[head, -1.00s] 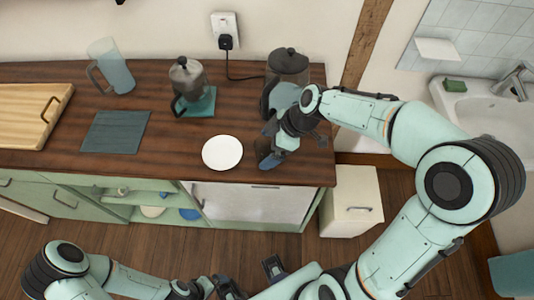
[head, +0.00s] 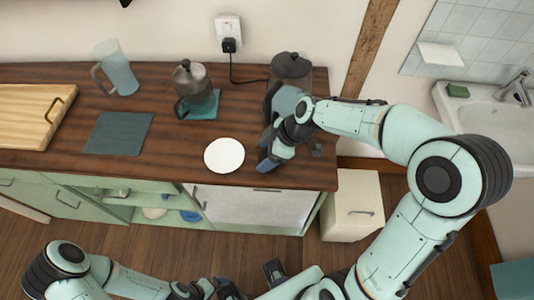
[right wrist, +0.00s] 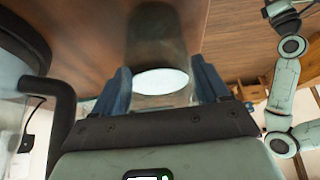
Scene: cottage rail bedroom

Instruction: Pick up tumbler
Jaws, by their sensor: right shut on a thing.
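The tumbler (right wrist: 155,48) is a smoky, see-through cylinder between the fingers in the right wrist view. A pale oval shows at its near end; I cannot tell whether this is its rim or something seen through it. My right gripper (right wrist: 160,90) is shut on the tumbler, with a blue finger on each side. In the head view, my right gripper (head: 290,158) is low over the counter's right end, and its hand and arm hide the tumbler. My left gripper (head: 250,283) is open and empty at the bottom of the head view, away from the counter.
On the wooden counter (head: 55,160), a white disc (head: 224,155) lies left of my right gripper. A dark lidded kettle (head: 291,68) stands close behind it. A French press (head: 190,85), clear jug (head: 118,70), dark mat (head: 118,133) and wooden board (head: 30,112) are farther left.

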